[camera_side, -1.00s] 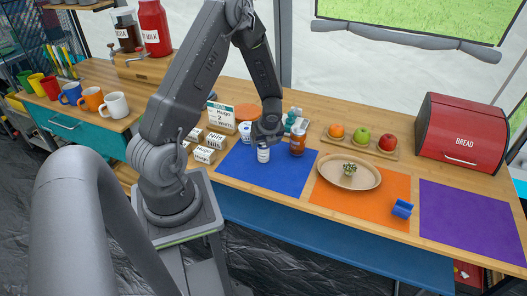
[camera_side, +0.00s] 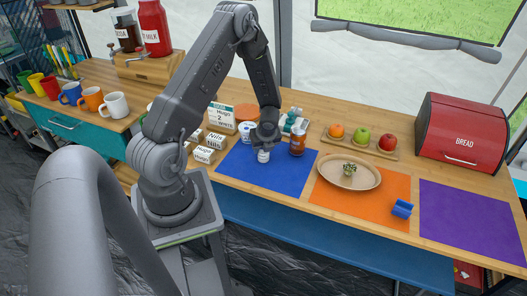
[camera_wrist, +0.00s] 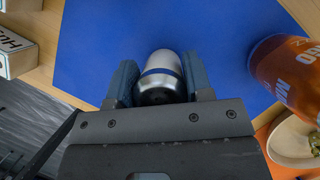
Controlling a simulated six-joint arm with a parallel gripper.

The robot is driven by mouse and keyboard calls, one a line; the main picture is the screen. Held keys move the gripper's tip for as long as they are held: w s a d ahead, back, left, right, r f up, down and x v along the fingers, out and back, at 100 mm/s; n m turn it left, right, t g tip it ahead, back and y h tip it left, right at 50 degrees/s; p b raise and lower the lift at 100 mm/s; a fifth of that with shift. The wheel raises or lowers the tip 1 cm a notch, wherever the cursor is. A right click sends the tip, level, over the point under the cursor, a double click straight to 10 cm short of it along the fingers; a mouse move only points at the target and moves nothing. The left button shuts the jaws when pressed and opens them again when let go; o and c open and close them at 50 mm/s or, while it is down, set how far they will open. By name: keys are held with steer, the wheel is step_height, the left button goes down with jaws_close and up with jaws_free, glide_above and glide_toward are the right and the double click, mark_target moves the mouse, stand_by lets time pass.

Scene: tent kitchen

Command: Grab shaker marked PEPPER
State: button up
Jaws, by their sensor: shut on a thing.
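A small white shaker (camera_side: 263,156) with a blue band stands on the blue mat (camera_side: 290,183). In the wrist view the shaker (camera_wrist: 160,75) shows a silvery body and a dark top between the two finger pads. My gripper (camera_side: 264,138) has come down over it from above, and my gripper's fingers (camera_wrist: 160,88) are shut on its sides. No lettering on this shaker is readable. A white container with a blue band (camera_side: 246,131) stands behind it to the left, its marking too small to read.
An orange-brown jar (camera_side: 298,143) stands close on the right of my gripper and also shows in the wrist view (camera_wrist: 288,70). Labelled boxes (camera_side: 204,155) stand to the left. A plate (camera_side: 349,172) lies on the orange mat. The front of the blue mat is clear.

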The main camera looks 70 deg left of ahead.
steer(key=shift+c, duration=1.2)
